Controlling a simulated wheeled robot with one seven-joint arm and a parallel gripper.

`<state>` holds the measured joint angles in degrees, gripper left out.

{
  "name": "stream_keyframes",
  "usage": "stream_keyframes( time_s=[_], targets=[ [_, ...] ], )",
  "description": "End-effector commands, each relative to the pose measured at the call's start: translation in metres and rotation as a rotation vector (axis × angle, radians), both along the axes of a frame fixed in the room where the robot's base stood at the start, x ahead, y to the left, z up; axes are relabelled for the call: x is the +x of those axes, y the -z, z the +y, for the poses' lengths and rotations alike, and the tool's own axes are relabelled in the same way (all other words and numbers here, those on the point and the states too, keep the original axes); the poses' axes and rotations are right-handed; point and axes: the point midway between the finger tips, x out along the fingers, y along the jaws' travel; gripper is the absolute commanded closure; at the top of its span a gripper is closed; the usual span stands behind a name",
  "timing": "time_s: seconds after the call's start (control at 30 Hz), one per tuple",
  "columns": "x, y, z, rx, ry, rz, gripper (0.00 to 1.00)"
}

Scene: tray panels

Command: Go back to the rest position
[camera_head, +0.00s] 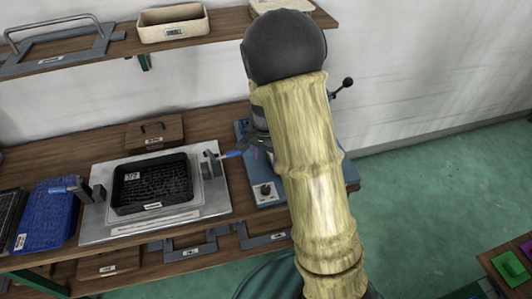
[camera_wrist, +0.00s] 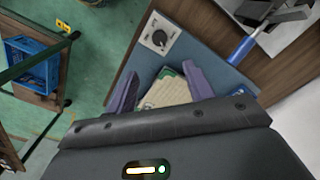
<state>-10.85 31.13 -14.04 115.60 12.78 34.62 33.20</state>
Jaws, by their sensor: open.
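My gripper (camera_wrist: 160,72) shows in the wrist view with its two dark purple fingers spread apart. A pale striped and green piece shows between and beyond the fingers; I cannot tell what it is or how far below it lies. The fingers are over the blue base plate (camera_wrist: 205,47) with a white knob panel (camera_wrist: 158,35). In the head view my sleeved arm reaches over the right end of the bench and hides most of the gripper. The blue machine base (camera_head: 266,192) stands there, partly behind my arm.
A black tray (camera_head: 125,203) sits in a metal fixture (camera_head: 211,207) with clamps on the bench. A blue tray (camera_head: 45,230) lies to its left. A shelf (camera_head: 222,22) with a cream bin (camera_head: 173,25) runs above. Green floor (camera_head: 420,190) is open at right.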

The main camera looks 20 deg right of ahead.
Motion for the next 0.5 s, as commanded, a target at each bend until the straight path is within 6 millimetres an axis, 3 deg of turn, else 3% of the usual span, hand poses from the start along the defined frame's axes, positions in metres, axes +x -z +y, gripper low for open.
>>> stream_keyframes(
  time_s=[0.17,0.5],
  targets=[
    [-0.0003,-0.0141,0.0006,0.001,-0.001,0.001,0.48],
    [-0.0004,-0.0145,0.0004,0.000,0.000,0.001,0.48]
  ],
)
